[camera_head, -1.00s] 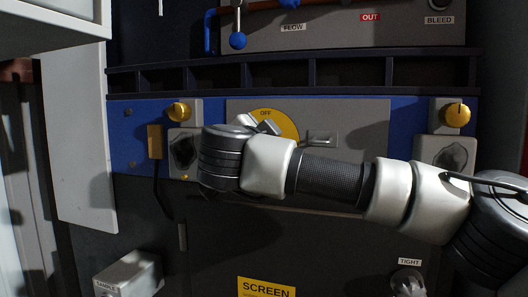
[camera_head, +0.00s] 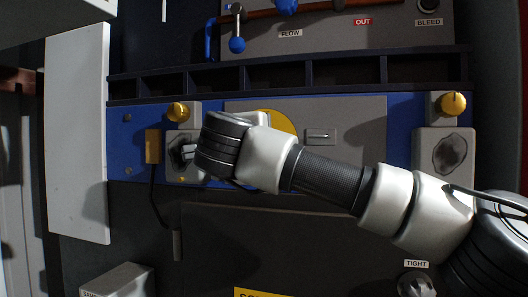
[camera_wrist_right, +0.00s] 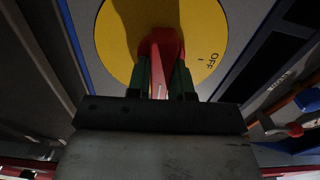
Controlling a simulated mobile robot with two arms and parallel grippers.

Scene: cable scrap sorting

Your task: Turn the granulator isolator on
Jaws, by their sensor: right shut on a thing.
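The granulator isolator is a yellow disc on a grey panel, partly visible in the head view (camera_head: 280,120) behind my right wrist. It fills the top of the right wrist view (camera_wrist_right: 122,45). Its red handle (camera_wrist_right: 161,42) stands between the green fingers of my right gripper (camera_wrist_right: 162,75), which is shut on it. The OFF mark (camera_wrist_right: 212,66) lies to the right of the handle in that view. In the head view, my wrist hides the handle, the fingertips and the OFF mark. My left gripper is not in view.
Yellow knobs (camera_head: 178,112) (camera_head: 453,104) sit on grey boxes either side of the panel. A small metal latch (camera_head: 320,135) is right of the disc. A dark slotted shelf (camera_head: 290,75) runs above, below a valve panel with a blue lever (camera_head: 237,44).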

